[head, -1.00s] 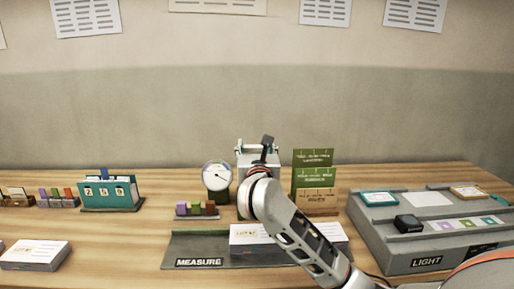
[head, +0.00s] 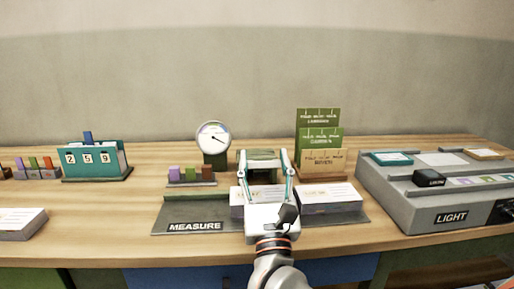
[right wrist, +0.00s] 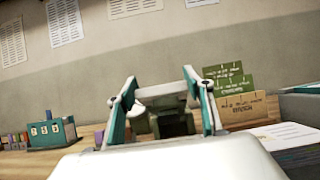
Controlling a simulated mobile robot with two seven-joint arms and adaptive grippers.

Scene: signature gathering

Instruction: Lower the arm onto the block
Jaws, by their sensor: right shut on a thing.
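My right gripper (head: 264,172) is in the middle of the head view, fingers pointing away from me. Its two fingers close on a dark green part (head: 263,155), which also shows between the fingers in the right wrist view (right wrist: 172,122). I cannot tell whether this part is the arm. A dial gauge (head: 213,138) stands just left and behind. White card-topped blocks lie on the grey MEASURE mat (head: 185,212): one (head: 238,203) is partly hidden behind my gripper, another (head: 330,198) is to its right. I cannot tell whether anything touches them. My left gripper is out of view.
Small coloured blocks (head: 190,175) sit left of my gripper. Green and tan card holders (head: 320,148) stand behind right. The grey LIGHT console (head: 400,205) takes up the right side. A teal number stand (head: 95,160) is at left. Bare table lies between it and the mat.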

